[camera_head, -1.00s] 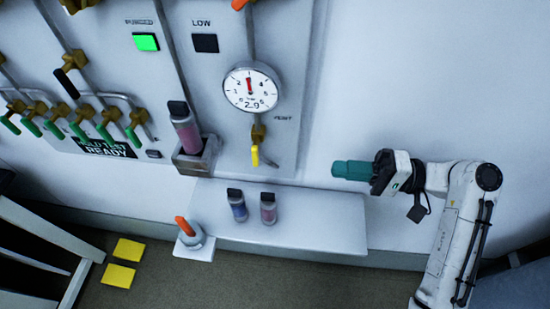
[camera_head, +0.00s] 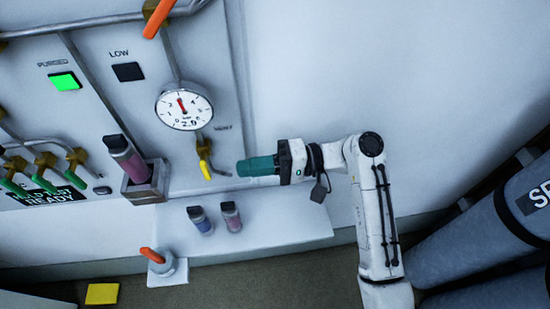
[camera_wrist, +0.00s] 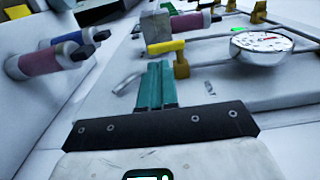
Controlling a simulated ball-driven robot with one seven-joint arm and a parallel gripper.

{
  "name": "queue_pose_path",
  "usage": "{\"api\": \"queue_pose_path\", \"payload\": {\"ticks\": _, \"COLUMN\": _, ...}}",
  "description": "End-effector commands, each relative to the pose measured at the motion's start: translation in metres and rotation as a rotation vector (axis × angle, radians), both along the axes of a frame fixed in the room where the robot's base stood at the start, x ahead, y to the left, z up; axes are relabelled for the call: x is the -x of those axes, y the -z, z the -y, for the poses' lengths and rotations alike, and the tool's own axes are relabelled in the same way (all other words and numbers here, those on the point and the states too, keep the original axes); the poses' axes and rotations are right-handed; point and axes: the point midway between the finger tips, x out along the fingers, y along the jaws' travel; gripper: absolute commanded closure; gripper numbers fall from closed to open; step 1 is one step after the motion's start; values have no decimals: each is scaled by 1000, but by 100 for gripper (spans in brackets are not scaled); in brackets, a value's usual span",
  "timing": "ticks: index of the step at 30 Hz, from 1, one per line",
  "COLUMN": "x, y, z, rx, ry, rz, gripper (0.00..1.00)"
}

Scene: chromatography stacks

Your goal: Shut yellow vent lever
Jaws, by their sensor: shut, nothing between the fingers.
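The yellow vent lever (camera_head: 205,169) hangs from a brass valve below the round gauge, beside the VENT label (camera_head: 223,127). It points down and slightly right, towards a bent outlet tube. In the wrist view the yellow lever (camera_wrist: 166,47) lies just beyond my fingertips, attached to its brass body (camera_wrist: 181,66). My gripper (camera_head: 240,168) has teal fingers, shut and empty, to the right of the lever with a small gap. The shut fingers also show in the wrist view (camera_wrist: 158,68), pointing at the lever.
The gauge (camera_head: 184,108) is above the lever. A pink cartridge (camera_head: 124,158) sits in a grey holder (camera_head: 147,184) to the left. Two cartridges (camera_head: 200,219) (camera_head: 231,215) stand on the white shelf (camera_head: 280,230), with an orange-handled item (camera_head: 152,255) at its left. Large grey cylinders (camera_head: 490,235) stand right.

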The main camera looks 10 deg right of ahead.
Motion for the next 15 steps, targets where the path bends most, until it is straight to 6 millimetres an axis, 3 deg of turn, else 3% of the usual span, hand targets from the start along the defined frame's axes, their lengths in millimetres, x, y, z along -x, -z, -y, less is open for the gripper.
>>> {"api": "queue_pose_path", "payload": {"ticks": 6, "x": 0, "y": -2, "z": -35, "rx": 1, "ry": -3, "rz": 0, "gripper": 100}}
{"api": "queue_pose_path", "payload": {"ticks": 15, "x": -2, "y": 0, "z": -51, "rx": 0, "ry": 1, "rz": 0, "gripper": 100}}
